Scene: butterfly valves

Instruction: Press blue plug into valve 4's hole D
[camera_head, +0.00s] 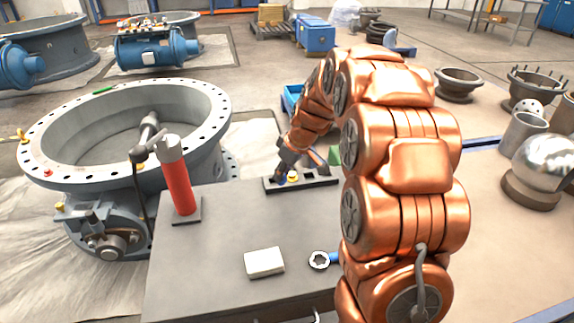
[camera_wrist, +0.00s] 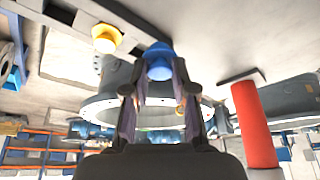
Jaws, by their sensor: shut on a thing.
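The blue plug (camera_wrist: 159,62) is between my gripper's fingers in the wrist view. In the head view my gripper (camera_head: 280,178) is low over the left end of a dark slotted rack (camera_head: 325,181) on the grey table. The plug touches or is very close to the rack; I cannot tell if it is clear of its slot. A yellow plug (camera_head: 292,177) sits in the rack beside it, also seen in the wrist view (camera_wrist: 105,40). A large grey valve (camera_head: 45,177) with a ring of flange holes stands left of the table. No number or hole letter is readable.
A red cylinder (camera_head: 177,188) stands upright on the table (camera_head: 215,285) between rack and valve. A dark bar-like tool (camera_head: 146,140) rises by the valve's flange. The table's middle is clear.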

